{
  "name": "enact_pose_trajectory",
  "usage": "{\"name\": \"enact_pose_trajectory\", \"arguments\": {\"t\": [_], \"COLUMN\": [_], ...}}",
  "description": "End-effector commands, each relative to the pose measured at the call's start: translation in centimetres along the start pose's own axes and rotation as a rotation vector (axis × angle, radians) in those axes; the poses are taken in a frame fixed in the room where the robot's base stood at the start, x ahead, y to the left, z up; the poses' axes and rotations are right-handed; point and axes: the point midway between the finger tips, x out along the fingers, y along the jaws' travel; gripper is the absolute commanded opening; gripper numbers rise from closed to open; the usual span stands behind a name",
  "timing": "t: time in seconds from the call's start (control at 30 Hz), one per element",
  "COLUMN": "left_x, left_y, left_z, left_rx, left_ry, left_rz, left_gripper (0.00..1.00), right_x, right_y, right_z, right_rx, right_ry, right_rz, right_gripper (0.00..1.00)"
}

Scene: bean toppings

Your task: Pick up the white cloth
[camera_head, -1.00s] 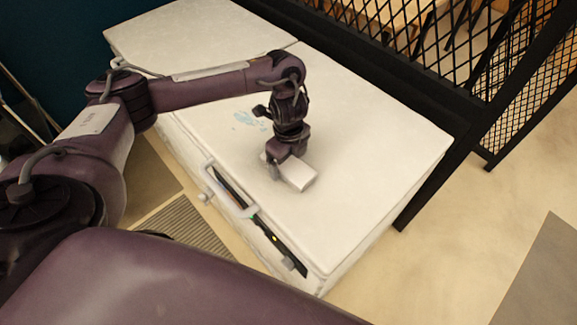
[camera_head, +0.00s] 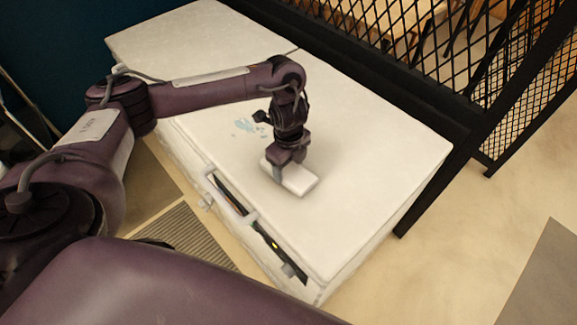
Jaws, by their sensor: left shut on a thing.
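The white cloth (camera_head: 299,181) is a small, pale, folded block on top of the white freezer-like chest (camera_head: 375,165). My left gripper (camera_head: 285,171) reaches down from above and is shut on the cloth. The fingers cover the cloth's upper left part. I cannot tell whether the cloth touches the lid or hangs just above it. My right gripper is not in view.
A light blue stain (camera_head: 245,125) marks the lid just left of the gripper. A handle (camera_head: 232,197) sits on the chest's front edge. A black mesh fence (camera_head: 400,50) runs behind the chest. The lid's right part is clear.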

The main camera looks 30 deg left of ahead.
Motion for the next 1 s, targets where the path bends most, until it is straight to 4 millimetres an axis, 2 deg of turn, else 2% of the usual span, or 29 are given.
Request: {"name": "enact_pose_trajectory", "arguments": {"t": [0.17,0.4,0.6,0.8,1.0], "left_x": [-2.9,-9.5,-14.3,-17.5,-19.1], "left_y": [-0.1,-0.2,-0.1,-0.1,0.0], "left_z": [0.1,0.1,0.1,0.0,0.0], "left_rx": [0.001,0.002,0.001,0.001,0.001], "left_ry": [-0.003,-0.005,-0.004,-0.003,-0.002], "left_rz": [-0.005,-0.008,-0.006,-0.003,0.000], "left_gripper": [0.40,0.40,0.40,0.40,0.40], "right_x": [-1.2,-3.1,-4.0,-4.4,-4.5], "right_y": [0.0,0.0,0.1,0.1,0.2], "right_z": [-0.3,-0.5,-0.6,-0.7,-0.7], "right_rx": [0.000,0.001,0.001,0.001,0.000], "right_ry": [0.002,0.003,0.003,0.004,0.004], "right_rz": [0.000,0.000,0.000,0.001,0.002], "right_gripper": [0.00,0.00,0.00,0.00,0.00]}}
